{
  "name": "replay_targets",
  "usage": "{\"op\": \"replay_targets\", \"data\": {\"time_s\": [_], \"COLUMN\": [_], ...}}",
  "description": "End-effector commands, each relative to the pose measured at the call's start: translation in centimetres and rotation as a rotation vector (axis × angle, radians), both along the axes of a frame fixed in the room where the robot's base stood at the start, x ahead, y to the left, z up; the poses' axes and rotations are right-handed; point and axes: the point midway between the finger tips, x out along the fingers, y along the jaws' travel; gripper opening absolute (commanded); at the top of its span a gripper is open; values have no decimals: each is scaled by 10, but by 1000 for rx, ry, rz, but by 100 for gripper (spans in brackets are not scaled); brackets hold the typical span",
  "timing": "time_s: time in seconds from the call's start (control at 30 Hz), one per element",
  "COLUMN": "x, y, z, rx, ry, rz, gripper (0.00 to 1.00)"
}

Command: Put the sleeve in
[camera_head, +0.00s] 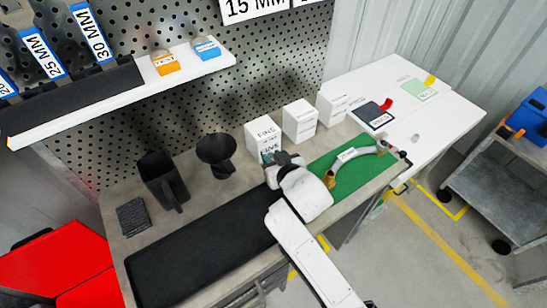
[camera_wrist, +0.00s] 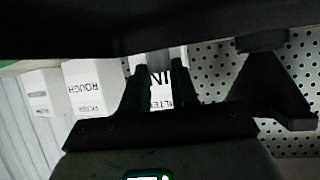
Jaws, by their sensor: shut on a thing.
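My gripper (camera_wrist: 159,68) is at the front of the white FINE FILTER box (camera_head: 263,134) on the bench. In the wrist view the box's lettering (camera_wrist: 159,97) shows between and behind the two dark fingers. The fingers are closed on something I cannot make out. In the head view my wrist and arm hide the fingertips, and a small teal patch (camera_head: 266,157) shows beside them. No sleeve can be clearly identified.
Two more white boxes (camera_head: 299,119) (camera_head: 332,108) stand to the right. A black funnel (camera_head: 216,152) and a black jug-like container (camera_head: 162,180) stand left. A long black mat (camera_head: 190,262) lies in front. A small grey piece (camera_head: 415,137) lies on the white table. The pegboard rises behind.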

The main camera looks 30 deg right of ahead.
Motion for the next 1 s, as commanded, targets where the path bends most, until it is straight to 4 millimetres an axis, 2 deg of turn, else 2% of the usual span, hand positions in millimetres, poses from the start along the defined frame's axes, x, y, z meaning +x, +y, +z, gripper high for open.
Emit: {"op": "replay_targets", "data": {"time_s": [0.27, 0.3, 0.4, 0.73, 0.87, 1.0], "x": [0, 0, 0, 0, -13, -36], "y": [0, 0, 0, 0, 3, 7], "z": [-4, -4, -3, 2, 7, 19], "rx": [0, -1, -1, 0, 0, 0], "ry": [0, 0, 0, 0, 0, -1], "rz": [0, 0, 0, 0, 1, 2], "gripper": [0, 29, 39, 39, 39, 39]}}
